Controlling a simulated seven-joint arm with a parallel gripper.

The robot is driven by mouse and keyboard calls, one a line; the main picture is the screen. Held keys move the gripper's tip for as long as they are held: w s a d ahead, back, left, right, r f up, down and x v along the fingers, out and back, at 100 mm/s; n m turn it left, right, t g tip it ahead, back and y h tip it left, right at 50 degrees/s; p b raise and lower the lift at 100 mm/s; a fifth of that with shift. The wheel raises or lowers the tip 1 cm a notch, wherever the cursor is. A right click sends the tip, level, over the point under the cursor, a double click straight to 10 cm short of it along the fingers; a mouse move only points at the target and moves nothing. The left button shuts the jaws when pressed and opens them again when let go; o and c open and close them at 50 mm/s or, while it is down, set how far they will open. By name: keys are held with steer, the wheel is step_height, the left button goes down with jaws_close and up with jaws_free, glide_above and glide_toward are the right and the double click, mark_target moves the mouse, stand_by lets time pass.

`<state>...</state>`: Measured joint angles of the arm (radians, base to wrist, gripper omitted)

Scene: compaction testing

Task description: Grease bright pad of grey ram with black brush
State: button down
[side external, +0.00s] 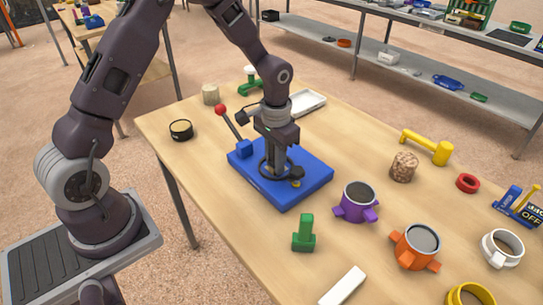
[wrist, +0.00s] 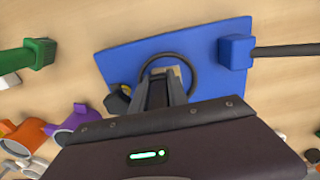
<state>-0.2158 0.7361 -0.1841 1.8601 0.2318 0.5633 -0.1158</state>
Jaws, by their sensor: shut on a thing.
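My gripper (side external: 278,172) points down over a blue base plate (side external: 310,175). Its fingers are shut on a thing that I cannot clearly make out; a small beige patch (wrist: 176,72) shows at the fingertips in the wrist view. A black ring (wrist: 194,77) surrounds the fingertips there, just above or on the blue plate. A small dark part with a yellowish top (side external: 296,182) is beside the ring. I cannot pick out the black brush, the grey ram or its bright pad with certainty; the fingers and wrist hide much of this spot.
A red-knobbed lever (side external: 221,110) rises from the plate's left side. A black round tin (side external: 181,131) is left of it. A green block (side external: 304,235), purple cup (side external: 356,203) and orange cup (side external: 415,247) stand in front and right. Bare table lies left of the green block.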

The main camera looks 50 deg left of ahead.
steer(key=shift+w+d+f, duration=0.15)
steer(key=shift+w+d, duration=0.05)
steer(key=shift+w, duration=0.9)
steer(key=shift+a, duration=1.25)
steer(key=shift+s+a, duration=0.2)
steer(key=shift+s, duration=0.85)
steer(key=shift+d, duration=1.35)
steer(key=shift+w, duration=0.4)
steer(key=shift+w+d, duration=0.1)
steer(key=shift+w, duration=0.6)
steer(key=shift+a, duration=1.25)
steer(key=shift+s+a, duration=0.2)
steer(key=shift+s, duration=0.95)
steer(key=shift+d, duration=1.35)
